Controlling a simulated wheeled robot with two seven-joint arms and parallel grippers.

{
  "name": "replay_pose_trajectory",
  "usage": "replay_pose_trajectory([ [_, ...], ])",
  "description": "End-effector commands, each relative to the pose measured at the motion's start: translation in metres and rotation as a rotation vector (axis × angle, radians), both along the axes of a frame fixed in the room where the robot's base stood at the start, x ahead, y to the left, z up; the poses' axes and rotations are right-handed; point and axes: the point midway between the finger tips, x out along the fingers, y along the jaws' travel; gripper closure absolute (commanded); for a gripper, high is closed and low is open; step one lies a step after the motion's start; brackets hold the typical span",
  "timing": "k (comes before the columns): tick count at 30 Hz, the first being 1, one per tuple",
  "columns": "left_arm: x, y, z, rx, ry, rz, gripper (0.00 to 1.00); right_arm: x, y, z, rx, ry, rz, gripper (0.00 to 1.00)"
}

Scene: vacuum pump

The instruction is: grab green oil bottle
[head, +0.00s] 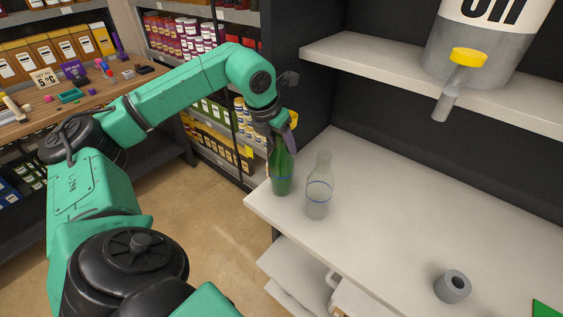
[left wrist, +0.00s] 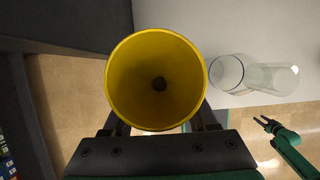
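The green bottle (head: 282,172) stands upright at the left end of the white counter in the head view. My left gripper (head: 287,122) is at its neck, from above. A yellow funnel (left wrist: 157,80) fills the middle of the left wrist view; its rim also shows beside the gripper in the head view. The left fingers lie to either side under the funnel, which hides the bottle and the grip. Whether they close on the neck cannot be told. My right gripper (left wrist: 266,123) shows small in the left wrist view, its fingers apart and empty.
A clear glass bottle (head: 319,190) stands close to the right of the green one. A grey ring (head: 453,286) lies on the counter (head: 400,205) at the front right. A large container with a yellow-capped spout (head: 468,58) is above on a shelf (head: 370,52). The counter's middle is clear.

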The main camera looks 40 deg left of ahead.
Motion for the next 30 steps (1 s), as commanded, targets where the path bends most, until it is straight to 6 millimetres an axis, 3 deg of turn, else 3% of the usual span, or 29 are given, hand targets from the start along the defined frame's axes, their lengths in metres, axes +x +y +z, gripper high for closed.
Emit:
replay_pose_trajectory([
  [1,0.000,0.000,-0.001,0.000,0.002,0.000,0.91,0.000,0.000,0.000,0.000,0.000,0.000,0.50],
  [2,0.000,0.000,-0.001,0.000,0.002,0.000,1.00,0.000,0.000,0.000,0.000,0.000,0.000,0.50],
  [14,-0.001,0.000,0.000,0.000,0.004,-0.001,1.00,0.001,0.000,0.000,0.000,-0.001,0.001,0.50],
  [19,0.000,0.000,0.015,-0.001,0.001,0.000,1.00,0.002,0.000,-0.001,-0.001,-0.002,0.001,0.50],
  [23,0.001,-0.001,0.044,-0.004,-0.004,-0.002,1.00,0.002,0.000,0.000,0.000,-0.003,0.001,0.50],
  [30,0.001,-0.002,0.135,-0.006,-0.010,-0.004,1.00,0.003,0.000,0.016,0.000,-0.004,0.001,0.50],
])
